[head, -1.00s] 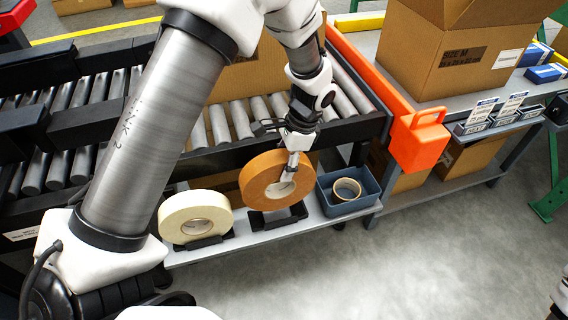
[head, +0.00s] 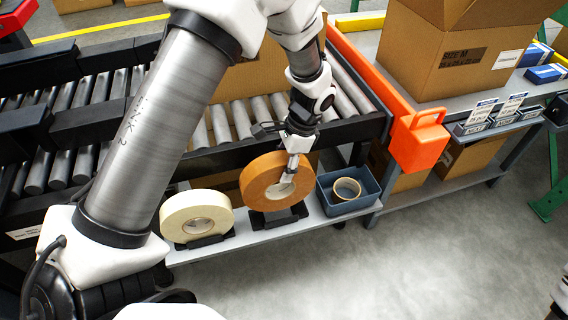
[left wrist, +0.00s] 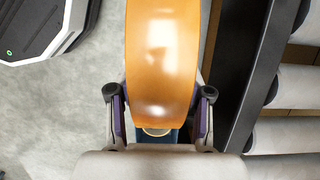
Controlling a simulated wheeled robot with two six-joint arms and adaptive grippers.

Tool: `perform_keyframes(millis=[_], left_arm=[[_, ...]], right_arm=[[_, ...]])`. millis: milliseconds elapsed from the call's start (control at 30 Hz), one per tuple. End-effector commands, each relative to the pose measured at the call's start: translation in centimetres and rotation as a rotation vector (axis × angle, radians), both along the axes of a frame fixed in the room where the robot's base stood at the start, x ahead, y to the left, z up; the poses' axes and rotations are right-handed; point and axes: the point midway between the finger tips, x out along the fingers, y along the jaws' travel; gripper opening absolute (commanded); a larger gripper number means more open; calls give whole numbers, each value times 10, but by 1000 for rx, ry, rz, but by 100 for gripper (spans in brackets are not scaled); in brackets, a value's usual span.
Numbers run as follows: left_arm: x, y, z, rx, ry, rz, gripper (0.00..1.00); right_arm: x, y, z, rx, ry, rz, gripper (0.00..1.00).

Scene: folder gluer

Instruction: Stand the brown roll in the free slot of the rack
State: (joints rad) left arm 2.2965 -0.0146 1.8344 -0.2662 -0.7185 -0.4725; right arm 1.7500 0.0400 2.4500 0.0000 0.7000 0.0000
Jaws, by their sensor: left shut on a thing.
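The brown roll (head: 262,180) is upright in the head view, directly over the right-hand black slot of the rack (head: 277,218). I cannot tell whether its bottom touches the slot. My left gripper (head: 288,178) is shut on the roll's rim, with a finger across its near face. In the left wrist view the brown roll (left wrist: 162,60) fills the middle between the two fingers (left wrist: 160,120). A cream roll (head: 196,216) stands in the left slot. My right gripper is not in view.
A blue-grey bin (head: 350,203) holding a pale ring (head: 346,189) stands right of the slot. The roller conveyor (head: 235,122) runs just behind. An orange guard (head: 418,145) is to the right. The floor in front (head: 400,260) is clear.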

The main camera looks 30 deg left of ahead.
Motion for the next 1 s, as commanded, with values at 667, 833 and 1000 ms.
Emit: perform_keyframes(millis=[667, 833, 1000], left_arm=[[0, 0, -25, 1, -1, 0, 0], [0, 0, -31, 1, -1, 0, 0], [0, 0, -38, 1, 1, 0, 0]], right_arm=[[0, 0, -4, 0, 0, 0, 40], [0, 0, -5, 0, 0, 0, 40], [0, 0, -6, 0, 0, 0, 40]])
